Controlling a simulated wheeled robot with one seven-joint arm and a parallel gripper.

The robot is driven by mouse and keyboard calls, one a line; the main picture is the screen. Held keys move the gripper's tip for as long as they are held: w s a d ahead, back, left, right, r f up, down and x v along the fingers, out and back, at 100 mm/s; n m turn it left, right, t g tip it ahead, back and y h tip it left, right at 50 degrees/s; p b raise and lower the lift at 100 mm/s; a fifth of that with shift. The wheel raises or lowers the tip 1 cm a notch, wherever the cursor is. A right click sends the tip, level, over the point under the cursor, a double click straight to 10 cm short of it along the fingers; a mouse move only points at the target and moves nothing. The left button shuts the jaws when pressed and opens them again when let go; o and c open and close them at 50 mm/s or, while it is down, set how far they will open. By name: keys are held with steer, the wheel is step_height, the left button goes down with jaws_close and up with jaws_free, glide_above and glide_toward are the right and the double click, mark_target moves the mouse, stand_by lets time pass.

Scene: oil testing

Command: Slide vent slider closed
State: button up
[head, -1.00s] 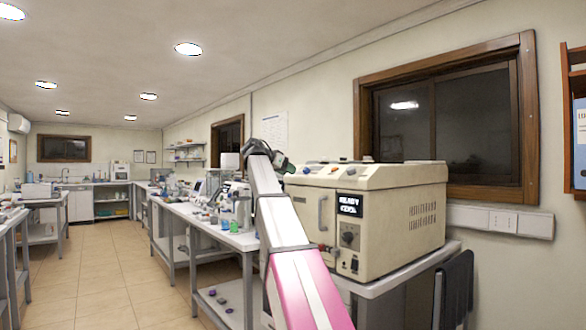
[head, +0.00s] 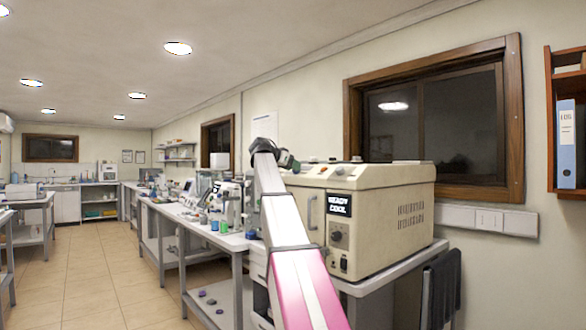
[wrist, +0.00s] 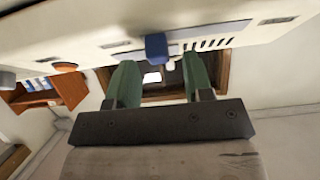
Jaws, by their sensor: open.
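A beige oven-like machine (head: 372,215) with a lit display reading "READY COOL" stands on the table at the right. In the wrist view its surface (wrist: 90,45) fills the top of the picture. A blue slider knob (wrist: 156,45) sits on a slot there, with a row of dark vent slits (wrist: 207,44) to its right. My gripper (wrist: 159,62) is open, its two green fingers on either side of the knob in the picture and just below it. The fingers look empty; whether they touch the knob I cannot tell. In the head view my gripper (head: 287,160) is by the machine's top left edge.
An orange-red round knob (wrist: 65,67) and a grey one show left of the blue knob in the wrist view. A long bench (head: 190,217) with lab equipment runs back on the left. A wall shelf (head: 566,120) is at the right. The tiled floor left is clear.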

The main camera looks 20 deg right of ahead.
steer(key=shift+w+d+f, duration=0.1)
steer(key=shift+d+f, duration=0.05)
steer(key=shift+d, duration=0.2)
steer(key=shift+c, duration=0.3)
jaws_close()
steer(key=w+a, duration=0.2)
steer(key=w, duration=0.5)
steer(key=shift+a, duration=0.25)
steer(key=shift+o, duration=0.3)
jaws_free()
steer(key=shift+w+a, duration=0.1)
